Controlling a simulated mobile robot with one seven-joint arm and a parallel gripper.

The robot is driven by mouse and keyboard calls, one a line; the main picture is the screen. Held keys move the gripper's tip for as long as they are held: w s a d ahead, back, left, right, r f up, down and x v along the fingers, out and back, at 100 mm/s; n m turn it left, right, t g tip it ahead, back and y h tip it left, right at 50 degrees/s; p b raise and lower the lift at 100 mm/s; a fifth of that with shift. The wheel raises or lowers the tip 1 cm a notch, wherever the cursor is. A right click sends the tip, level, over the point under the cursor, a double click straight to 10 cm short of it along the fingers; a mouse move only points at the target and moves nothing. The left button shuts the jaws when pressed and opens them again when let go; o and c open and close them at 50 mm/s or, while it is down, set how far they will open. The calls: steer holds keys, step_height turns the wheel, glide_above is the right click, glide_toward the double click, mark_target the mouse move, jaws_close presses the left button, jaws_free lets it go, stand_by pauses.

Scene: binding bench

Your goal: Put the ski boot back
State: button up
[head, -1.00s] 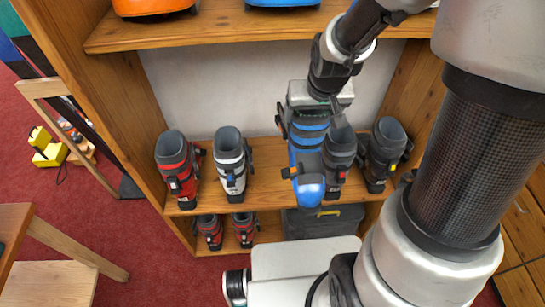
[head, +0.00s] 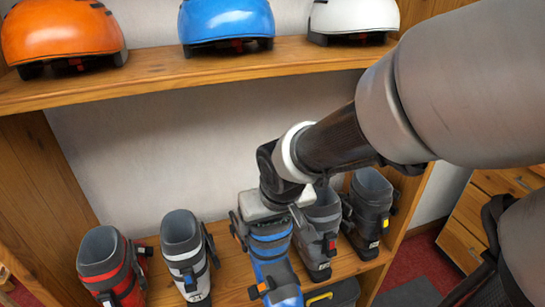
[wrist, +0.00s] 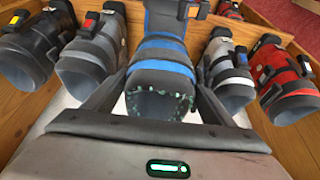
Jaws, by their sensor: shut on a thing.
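The blue ski boot (head: 277,270) has a grey cuff and stands toe toward me at the boot shelf (head: 229,282). My gripper (head: 264,222) is shut on its upper cuff from behind and above. In the wrist view the boot (wrist: 166,48) sits between the two fingers of my gripper (wrist: 163,88), with its open top facing the camera. The white-grey boot (head: 187,252) is on its left and the grey boot (head: 321,235) close on its right. I cannot tell whether the blue boot's sole touches the shelf.
A red boot (head: 112,268) stands at the far left and a dark grey boot (head: 369,212) at the right. Orange (head: 62,30), blue (head: 226,22) and white (head: 353,15) helmets rest on the upper shelf (head: 160,80). A dark case (head: 335,292) lies below.

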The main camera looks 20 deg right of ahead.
steer(key=f, duration=0.1)
steer(key=s+f+b, duration=0.1)
steer(key=shift+s+f, duration=0.15)
steer(key=shift+f, duration=0.25)
steer(key=w+p, duration=0.3)
steer(key=w, duration=1.6)
step_height(320, 180, down, 7)
steer(key=b, duration=0.2)
steer(key=shift+w, duration=0.45)
